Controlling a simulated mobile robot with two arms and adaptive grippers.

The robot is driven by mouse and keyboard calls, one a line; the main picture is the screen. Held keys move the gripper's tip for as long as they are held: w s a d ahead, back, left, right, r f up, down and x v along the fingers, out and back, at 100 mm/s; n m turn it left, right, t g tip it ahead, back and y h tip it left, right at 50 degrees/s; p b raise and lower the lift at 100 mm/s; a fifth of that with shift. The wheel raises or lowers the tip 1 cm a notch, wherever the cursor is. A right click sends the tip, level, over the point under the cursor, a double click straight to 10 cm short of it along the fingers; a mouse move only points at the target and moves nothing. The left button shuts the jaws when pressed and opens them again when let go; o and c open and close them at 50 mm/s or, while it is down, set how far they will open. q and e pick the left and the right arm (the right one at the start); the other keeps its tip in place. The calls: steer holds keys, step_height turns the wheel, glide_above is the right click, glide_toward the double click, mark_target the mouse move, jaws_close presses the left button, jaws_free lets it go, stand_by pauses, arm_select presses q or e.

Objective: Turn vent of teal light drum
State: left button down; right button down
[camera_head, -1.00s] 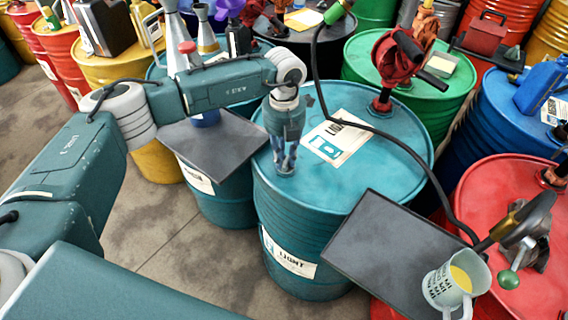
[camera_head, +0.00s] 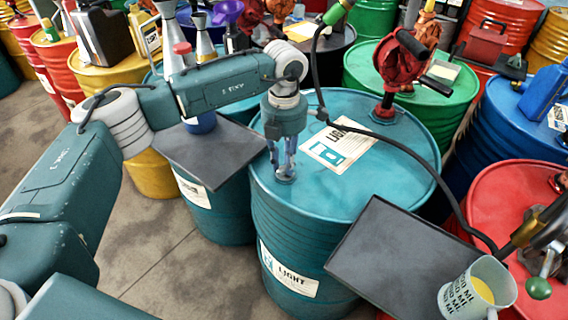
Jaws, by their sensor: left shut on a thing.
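The teal light drum (camera_head: 330,195) stands upright in the middle, with a "LIGHT" label on its top and another on its side. My left gripper (camera_head: 286,172) points straight down at the near left part of its lid, close to the rim. Its fingers are shut on the vent, a small cap on the lid that the fingertips mostly hide. My right gripper does not show.
A dark tray (camera_head: 380,255) juts out at the drum's front right. A measuring jug (camera_head: 475,290) of yellow liquid stands at its right end. Another dark tray (camera_head: 205,160) is at left. Red, green, blue and yellow drums crowd around. Grey floor is free at lower left.

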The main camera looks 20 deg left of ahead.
arm_select(q)
steer(key=shift+r, duration=0.1)
stand_by(0.3)
steer(key=c, duration=1.5)
jaws_free()
steer(key=shift+c, duration=0.2)
step_height(320, 180, up, 12)
